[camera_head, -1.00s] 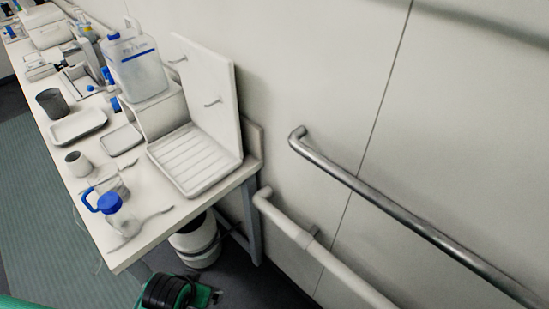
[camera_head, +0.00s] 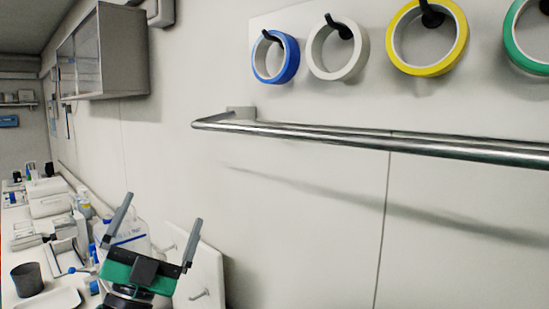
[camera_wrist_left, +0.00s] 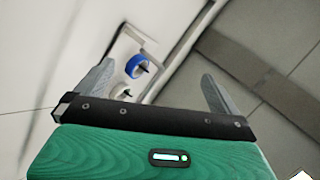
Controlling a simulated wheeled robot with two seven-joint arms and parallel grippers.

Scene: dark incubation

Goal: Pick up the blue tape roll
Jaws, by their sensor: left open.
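The blue tape roll (camera_head: 275,58) hangs on a black hook on the wall in the head view, leftmost in a row of tape rolls. It also shows in the left wrist view (camera_wrist_left: 136,66), between the fingers and some distance beyond them. My left gripper (camera_head: 159,230) is at the lower left of the head view, below and left of the blue roll. Its two grey fingers (camera_wrist_left: 155,88) are spread wide and empty. My right gripper is not in view.
A white roll (camera_head: 337,50), a yellow roll (camera_head: 459,40) and a green roll (camera_head: 514,40) hang right of the blue one. A metal rail (camera_head: 380,143) runs along the wall below them. A cluttered bench (camera_head: 12,222) and a wall cabinet (camera_head: 123,52) are at left.

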